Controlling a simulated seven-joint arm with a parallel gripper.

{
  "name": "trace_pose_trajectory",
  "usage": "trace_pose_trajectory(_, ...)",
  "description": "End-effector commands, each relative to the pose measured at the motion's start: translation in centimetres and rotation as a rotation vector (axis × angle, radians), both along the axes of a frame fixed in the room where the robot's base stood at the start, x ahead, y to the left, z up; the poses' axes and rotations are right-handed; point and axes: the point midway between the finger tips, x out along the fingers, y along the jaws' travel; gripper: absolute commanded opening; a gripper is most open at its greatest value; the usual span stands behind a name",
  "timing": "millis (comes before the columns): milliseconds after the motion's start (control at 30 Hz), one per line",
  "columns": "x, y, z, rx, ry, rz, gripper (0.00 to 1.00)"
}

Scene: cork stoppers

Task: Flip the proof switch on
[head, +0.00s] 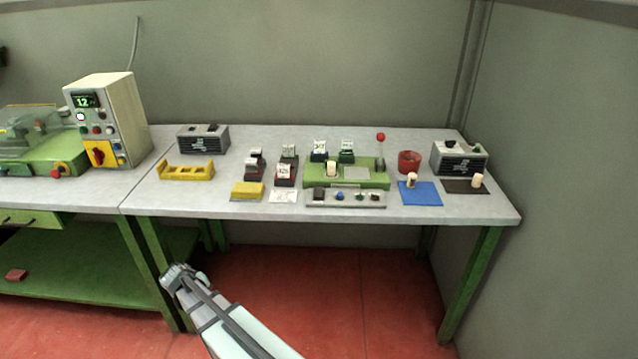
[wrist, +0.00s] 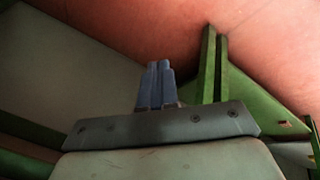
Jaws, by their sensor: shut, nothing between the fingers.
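No part carries a readable "proof switch" label, so I cannot tell which control it is. A grey box with a vented front and dark controls on top (head: 203,139) stands at the back left of the right-hand table. A similar grey box (head: 460,160) stands at the right end. A low grey strip (head: 345,199) with a dark block and small knobs lies at the front middle. My gripper (head: 174,273) is low in front of the table, below its top and apart from everything. In the wrist view my gripper's blue-grey fingers (wrist: 157,84) are together and empty.
A cream control cabinet (head: 118,112) with a display, buttons and a yellow-backed rotary switch stands left. A green fixture (head: 375,180), yellow rack (head: 187,171), red pot (head: 409,162) and blue mat (head: 420,194) occupy the table (head: 215,205). Green legs (head: 468,285) stand below; the red floor is open.

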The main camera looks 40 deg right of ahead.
Motion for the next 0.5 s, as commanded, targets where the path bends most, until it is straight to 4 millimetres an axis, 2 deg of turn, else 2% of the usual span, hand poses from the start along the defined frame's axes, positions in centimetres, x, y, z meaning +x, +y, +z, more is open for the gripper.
trace_pose_trajectory(33,1.5,0.1,1.5,-0.006,-0.030,0.000,0.00)
trace_pose_trajectory(200,5.2,0.1,6.3,-0.031,-0.122,-0.002,0.00)
trace_pose_trajectory(500,10.6,-0.8,15.5,-0.061,-0.271,-0.030,0.00)
